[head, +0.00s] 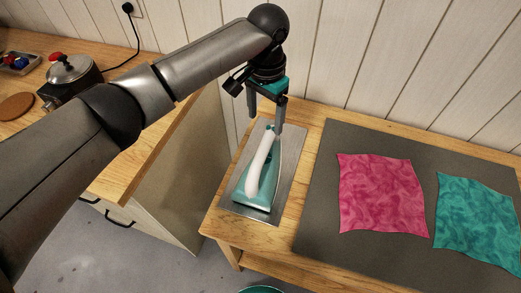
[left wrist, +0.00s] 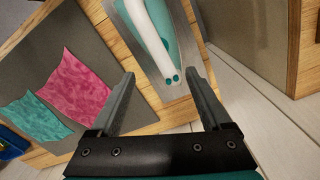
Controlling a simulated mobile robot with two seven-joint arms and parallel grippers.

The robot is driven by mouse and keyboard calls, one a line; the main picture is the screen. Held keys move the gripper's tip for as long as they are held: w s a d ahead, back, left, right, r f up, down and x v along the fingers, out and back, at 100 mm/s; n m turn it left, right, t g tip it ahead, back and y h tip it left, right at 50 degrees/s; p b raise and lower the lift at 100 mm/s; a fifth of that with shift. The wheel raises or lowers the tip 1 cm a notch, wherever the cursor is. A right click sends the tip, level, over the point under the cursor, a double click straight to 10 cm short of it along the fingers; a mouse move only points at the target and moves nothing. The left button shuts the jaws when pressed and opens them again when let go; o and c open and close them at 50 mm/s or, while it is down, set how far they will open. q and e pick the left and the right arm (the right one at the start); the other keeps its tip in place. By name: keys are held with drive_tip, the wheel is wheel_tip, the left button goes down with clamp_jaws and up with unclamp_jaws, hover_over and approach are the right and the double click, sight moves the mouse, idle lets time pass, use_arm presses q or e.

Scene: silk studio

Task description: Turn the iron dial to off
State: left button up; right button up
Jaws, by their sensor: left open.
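The iron (head: 241,198) has a teal body and a white handle (head: 259,165). It rests on a flat metal plate (head: 292,160) on the wooden table. My left gripper (head: 265,124) is open and empty, pointing down above the far end of the iron. In the left wrist view, the iron's white handle (left wrist: 152,40) runs up from between the open fingers (left wrist: 158,77), and small teal dots show at its near end. I cannot clearly make out the dial or its setting. My right gripper is not in view.
A grey mat (head: 318,215) right of the iron carries a pink cloth (head: 382,195) and a teal cloth (head: 475,222). A wooden counter (head: 150,150) at the left holds a pot on a burner (head: 70,75). A panelled wall (head: 370,60) stands close behind the table.

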use_arm(q)
wheel_tip(320, 180, down, 14)
drive_tip(key=shift+b, duration=0.7)
drive_tip(key=shift+c, duration=0.3)
clamp_jaws()
